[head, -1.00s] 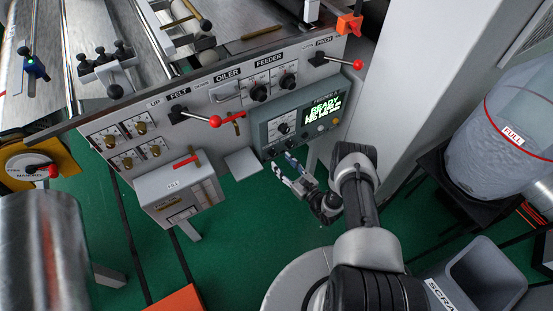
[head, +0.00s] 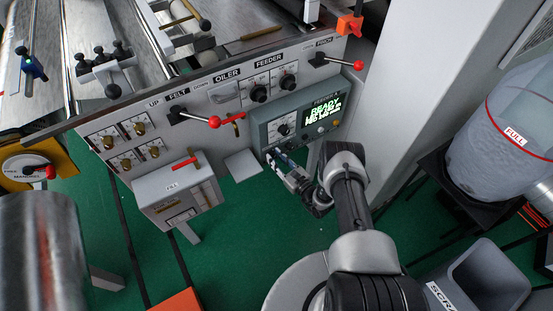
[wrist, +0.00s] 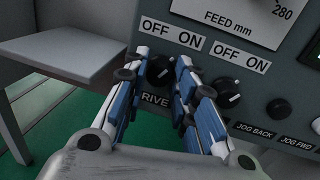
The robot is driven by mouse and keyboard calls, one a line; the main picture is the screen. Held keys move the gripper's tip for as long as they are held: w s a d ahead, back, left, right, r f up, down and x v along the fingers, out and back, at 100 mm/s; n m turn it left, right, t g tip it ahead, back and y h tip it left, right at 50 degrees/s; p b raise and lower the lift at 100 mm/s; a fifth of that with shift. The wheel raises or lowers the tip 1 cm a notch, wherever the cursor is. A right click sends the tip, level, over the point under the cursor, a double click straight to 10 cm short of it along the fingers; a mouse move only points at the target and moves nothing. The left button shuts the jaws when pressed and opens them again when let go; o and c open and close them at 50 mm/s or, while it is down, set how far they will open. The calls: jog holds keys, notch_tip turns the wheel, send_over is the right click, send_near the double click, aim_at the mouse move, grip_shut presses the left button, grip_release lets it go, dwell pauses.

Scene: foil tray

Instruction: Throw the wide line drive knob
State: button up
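The drive knob (wrist: 160,70) is a dark round selector under an OFF ON plate in the wrist view. Its label below is partly covered by a finger; only "RIVE" reads. My gripper (wrist: 162,60) has its two blue-padded fingers apart, one on each side of this knob. I cannot tell whether the pads touch it. In the head view my gripper (head: 271,154) reaches the lower left edge of the grey control box (head: 259,128) and hides the knob there. A second OFF ON knob (wrist: 228,92) stands just right of the right finger.
A flat grey shelf (wrist: 65,50) juts out left of the fingers. A red-knobbed lever (head: 214,121) sits left on the machine front.

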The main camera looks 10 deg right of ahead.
grip_shut()
jog(key=n, duration=0.5)
jog(key=shift+r+n+g+h, duration=0.1)
jog(key=shift+n+g+h, duration=0.2)
jog(key=n+h, duration=0.1)
jog(key=n, duration=0.4)
jog(key=shift+r+n, duration=0.1)
jog(key=shift+n, duration=0.2)
dwell(0.6)
jog(key=o, duration=0.6)
grip_release()
jog(key=shift+c, duration=0.2)
jog(key=shift+a, duration=0.1)
jog(key=shift+s, duration=0.1)
